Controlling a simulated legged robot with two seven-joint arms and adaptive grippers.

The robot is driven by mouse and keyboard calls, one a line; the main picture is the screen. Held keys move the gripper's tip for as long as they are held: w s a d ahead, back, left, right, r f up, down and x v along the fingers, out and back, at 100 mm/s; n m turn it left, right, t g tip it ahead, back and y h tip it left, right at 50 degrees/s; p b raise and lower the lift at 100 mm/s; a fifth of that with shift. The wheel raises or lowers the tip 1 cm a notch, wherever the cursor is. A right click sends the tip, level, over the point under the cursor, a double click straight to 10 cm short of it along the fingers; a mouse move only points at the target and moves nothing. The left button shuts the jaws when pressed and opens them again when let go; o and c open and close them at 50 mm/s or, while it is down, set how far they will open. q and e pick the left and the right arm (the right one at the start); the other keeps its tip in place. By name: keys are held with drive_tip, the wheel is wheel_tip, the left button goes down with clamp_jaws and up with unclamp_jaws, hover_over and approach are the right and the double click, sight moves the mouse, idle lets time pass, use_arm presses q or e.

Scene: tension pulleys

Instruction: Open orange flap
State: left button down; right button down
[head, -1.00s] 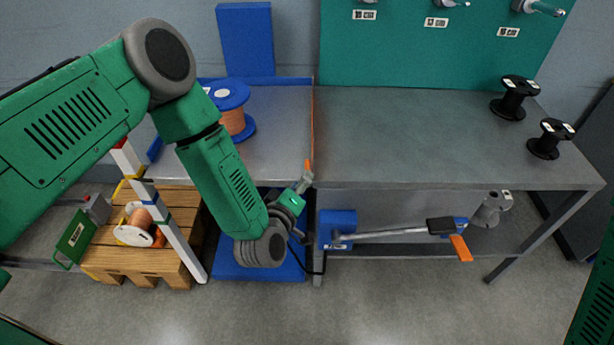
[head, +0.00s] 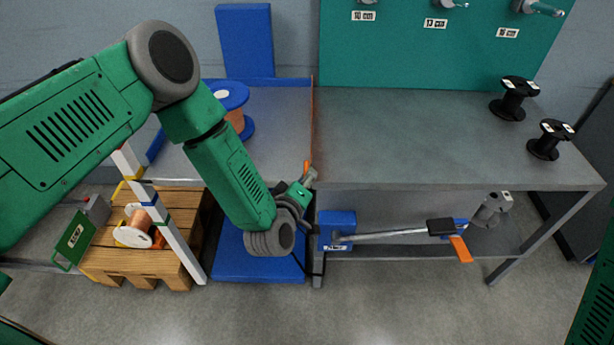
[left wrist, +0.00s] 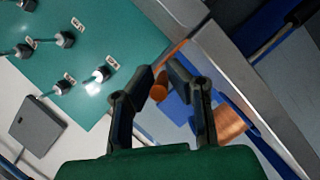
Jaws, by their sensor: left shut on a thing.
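The orange flap shows in the head view as a thin upright strip (head: 313,125) along the left end of the grey workbench. An orange piece at its near end (head: 307,166) stands at my left gripper (head: 310,176). In the left wrist view, an orange rounded piece (left wrist: 160,88) sits between the two black fingers of my left gripper (left wrist: 162,72), which is shut on it. Part of the flap is hidden behind the fingers. My right gripper is in neither current view.
A blue spool of copper wire (head: 230,96) stands left of the strip. The workbench (head: 420,135) is mostly clear, with black spools (head: 513,100) at right. A wooden pallet (head: 150,258) stands lower left.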

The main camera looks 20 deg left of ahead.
use_arm(q)
drive_tip(key=shift+r, duration=0.1)
drive_tip(key=shift+w+m, duration=0.1)
drive_tip(key=shift+m, duration=0.3)
drive_tip(key=shift+w+d+f+m+g+y+b, duration=0.5)
drive_tip(key=shift+d+m+y, duration=0.55)
drive_tip(key=shift+m, duration=0.8)
drive_tip(key=shift+w+d+f+m+g+y+b, duration=0.15)
drive_tip(key=shift+d+f+m+g+y, duration=0.45)
drive_tip(key=shift+m+y, duration=1)
drive_tip(key=shift+w+d+f+m+g+y+b, duration=0.3)
drive_tip(key=shift+d+f+m+y, duration=0.55)
drive_tip(key=shift+m, duration=1.2)
drive_tip(key=shift+d+r, duration=0.2)
drive_tip(key=shift+d, duration=0.05)
